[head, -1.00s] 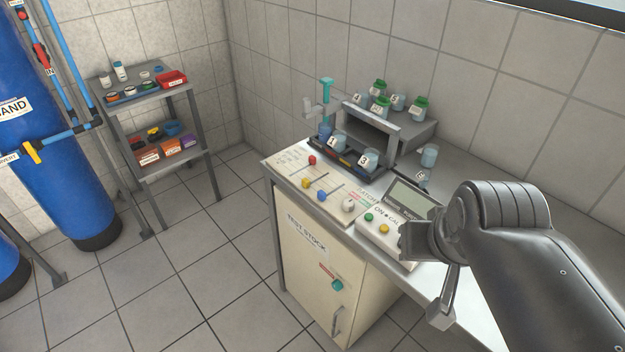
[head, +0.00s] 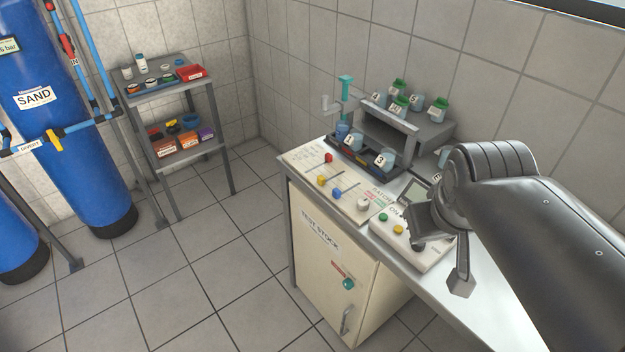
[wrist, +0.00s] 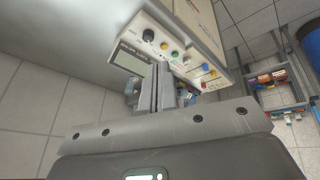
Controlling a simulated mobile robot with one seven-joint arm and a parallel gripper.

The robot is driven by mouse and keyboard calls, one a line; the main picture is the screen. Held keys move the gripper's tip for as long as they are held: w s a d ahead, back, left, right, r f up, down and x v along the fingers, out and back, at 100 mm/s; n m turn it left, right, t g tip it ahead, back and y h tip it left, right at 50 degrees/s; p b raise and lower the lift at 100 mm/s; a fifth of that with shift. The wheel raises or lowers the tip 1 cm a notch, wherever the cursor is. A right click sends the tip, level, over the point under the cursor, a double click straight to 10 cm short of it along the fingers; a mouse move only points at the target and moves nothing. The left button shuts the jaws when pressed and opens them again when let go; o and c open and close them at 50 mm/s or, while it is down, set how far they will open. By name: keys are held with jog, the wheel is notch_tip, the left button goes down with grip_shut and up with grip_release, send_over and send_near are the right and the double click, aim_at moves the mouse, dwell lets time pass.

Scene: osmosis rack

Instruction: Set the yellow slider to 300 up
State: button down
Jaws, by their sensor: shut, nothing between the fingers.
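The yellow slider (head: 321,181) is a small knob on the pale sloped panel (head: 349,208) at the bench's front left, between a red knob (head: 328,158) and a blue knob (head: 337,194). It also shows small in the wrist view (wrist: 213,74), beyond my fingers. Its scale marks are too small to read. My gripper (wrist: 163,72) is shut and empty, its fingers pointing towards the panel from the right, apart from the slider. In the head view my wrist hangs over the panel's right end and hides part of the display.
A white knob (head: 363,205), green button (head: 383,217) and yellow button (head: 398,230) lie between the slider and my wrist. Labelled jars (head: 382,161) and a grey stand (head: 400,127) are behind the panel. The floor left of the bench is clear.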

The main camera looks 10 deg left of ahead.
jog(key=w+a+f+n+g+h, duration=0.1)
jog(key=w+a+f+n+h, duration=0.1)
jog(key=w+a+n, duration=0.6)
jog(key=w+a+f+n+h, duration=0.2)
jog(key=w+a+n, duration=0.3)
jog(key=w, duration=0.5)
jog(key=w+a+f+n+t+h, duration=0.1)
jog(key=w+a+f+n, duration=0.2)
jog(key=a, duration=0.6)
jog(key=w+a+f+n+t, duration=0.1)
jog(key=w+a+f+n, duration=0.3)
jog(key=a+f+n, duration=0.3)
jog(key=a+n, duration=0.1)
jog(key=a, duration=0.2)
jog(key=shift+w+f+t+h, duration=0.3)
jog(key=shift+f+h, duration=0.1)
jog(key=shift+d+f, duration=0.1)
jog(key=shift+d, duration=0.05)
send_near(319, 183)
jog(key=x, duration=0.5)
jog(key=shift+s+a+f, duration=0.2)
jog(key=shift+a+f, duration=0.05)
jog(key=shift+f, duration=0.05)
jog(key=shift+w+d, duration=0.45)
